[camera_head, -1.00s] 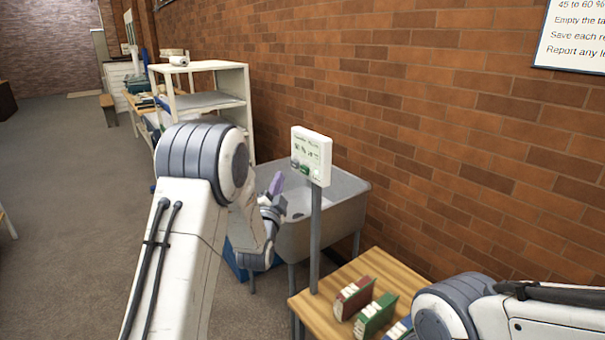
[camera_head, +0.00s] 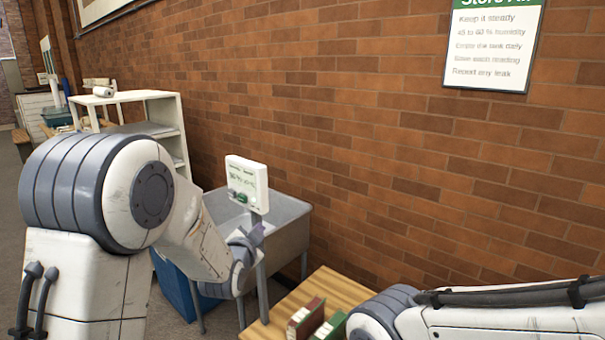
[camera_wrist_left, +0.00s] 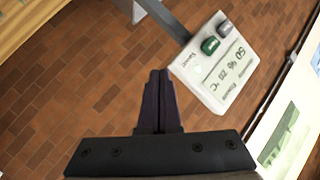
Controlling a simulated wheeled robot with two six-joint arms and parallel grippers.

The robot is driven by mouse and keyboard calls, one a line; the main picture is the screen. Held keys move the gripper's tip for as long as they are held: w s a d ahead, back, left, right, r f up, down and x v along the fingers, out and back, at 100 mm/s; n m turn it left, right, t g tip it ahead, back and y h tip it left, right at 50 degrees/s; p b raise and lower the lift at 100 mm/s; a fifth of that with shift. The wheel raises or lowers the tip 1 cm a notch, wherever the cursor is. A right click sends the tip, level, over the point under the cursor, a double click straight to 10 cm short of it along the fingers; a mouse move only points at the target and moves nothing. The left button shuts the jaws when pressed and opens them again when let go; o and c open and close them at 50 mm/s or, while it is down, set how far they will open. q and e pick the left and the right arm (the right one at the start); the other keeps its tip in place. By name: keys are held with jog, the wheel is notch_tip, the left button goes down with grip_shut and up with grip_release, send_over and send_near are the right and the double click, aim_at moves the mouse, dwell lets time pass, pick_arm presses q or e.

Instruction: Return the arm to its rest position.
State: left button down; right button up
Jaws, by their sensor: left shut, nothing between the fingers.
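My left arm comes in from the left, and its gripper (camera_head: 256,234) is just below the white meter panel (camera_head: 247,183), partly hidden by my wrist. In the left wrist view its dark fingers (camera_wrist_left: 160,78) are together and empty. The panel (camera_wrist_left: 215,62) shows there just right of the fingertips, with a green knob, a grey knob and a reading of humidity and temperature. I cannot tell whether the fingers touch it. My right arm crosses the lower right of the head view, but its gripper is out of sight.
The panel stands on a grey post beside a grey sink (camera_head: 288,212). A wooden table (camera_head: 340,287) with books (camera_head: 305,318) is at the bottom. A white shelf (camera_head: 160,103) and blue bin (camera_head: 176,285) are left. A brick wall with a notice (camera_head: 495,45) runs behind.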

pick_arm(q)
jog(key=s+d+f+n+g+h, duration=0.1)
jog(key=s+d+f+g, duration=0.1)
jog(key=s+d+g, duration=0.5)
jog(key=s+d+f+g+h, duration=0.15)
jog(key=s+d, duration=0.35)
jog(key=s, duration=0.6)
jog(key=s+a+g+y, duration=0.1)
jog(key=s+g, duration=0.2)
jog(key=s, duration=0.8)
jog(key=s+a+f+n+g+y, duration=0.1)
jog(key=s+g, duration=0.3)
jog(key=s, duration=0.7)
jog(key=shift+s+a+f+p, duration=0.2)
jog(key=shift+s+a+p, duration=0.15)
jog(key=shift+a, duration=0.15)
jog(key=shift+y, duration=0.25)
